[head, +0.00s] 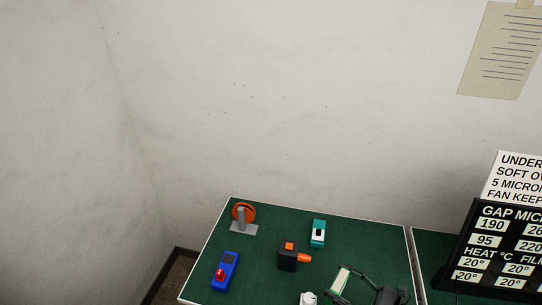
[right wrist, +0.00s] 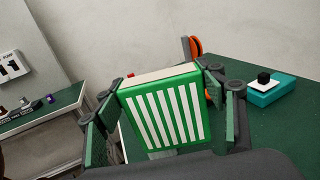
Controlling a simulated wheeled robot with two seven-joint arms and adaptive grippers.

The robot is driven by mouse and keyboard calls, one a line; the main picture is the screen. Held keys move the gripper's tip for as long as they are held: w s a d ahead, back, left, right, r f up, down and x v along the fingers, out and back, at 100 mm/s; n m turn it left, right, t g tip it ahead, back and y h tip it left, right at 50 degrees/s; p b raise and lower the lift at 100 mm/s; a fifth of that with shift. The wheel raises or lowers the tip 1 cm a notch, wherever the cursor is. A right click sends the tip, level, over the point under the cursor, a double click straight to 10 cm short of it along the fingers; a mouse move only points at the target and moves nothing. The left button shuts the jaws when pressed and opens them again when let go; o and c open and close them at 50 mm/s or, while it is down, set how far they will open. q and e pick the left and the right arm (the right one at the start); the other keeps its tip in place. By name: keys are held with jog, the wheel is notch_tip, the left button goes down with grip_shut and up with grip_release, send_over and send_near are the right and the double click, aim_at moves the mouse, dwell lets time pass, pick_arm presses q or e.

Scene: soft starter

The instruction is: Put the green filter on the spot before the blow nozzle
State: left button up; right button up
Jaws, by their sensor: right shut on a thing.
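My right gripper (head: 352,284) is shut on the green filter (head: 339,281) near the front of the green table in the head view. In the right wrist view the filter (right wrist: 166,112) is a green frame with white slats, gripped at both sides between the fingers (right wrist: 165,115). A black box (head: 287,257) with an orange nozzle (head: 304,258) pointing right, apparently the blow nozzle, stands to the left of and behind the filter. I cannot make out a marked spot before the nozzle. My left gripper is not in view.
A teal block (head: 318,233) stands behind the nozzle. An orange disc (head: 244,212) on a grey stand is at the back left, and a blue device (head: 224,271) with a red button at the front left. A white object (head: 308,298) is partly cut off. A black sign (head: 500,245) stands right.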

jog(key=shift+w, duration=0.1)
jog(key=shift+w+d+r+p, duration=0.15)
jog(key=shift+w+r+p, duration=0.05)
jog(key=shift+w+p, duration=0.2)
jog(key=w+d+f+m+t+h+p, duration=0.1)
jog(key=w+d+m+t+h+p, duration=0.15)
jog(key=w+p, duration=0.3)
jog(key=w+d+f+m+t+h+p, duration=0.1)
jog(key=w+d+m+t+h+p, duration=0.15)
jog(key=w+p, duration=0.35)
jog(key=shift+h, duration=0.3)
jog(key=f+b, duration=0.4)
jog(key=b, duration=0.1)
jog(key=f+b, duration=0.3)
jog(key=shift+w+a+f, duration=0.1)
jog(key=shift+w+a, duration=0.15)
jog(key=shift+w, duration=0.05)
jog(key=shift+f+b, duration=0.6)
jog(key=shift+b, duration=0.05)
jog(key=o, duration=1.4)
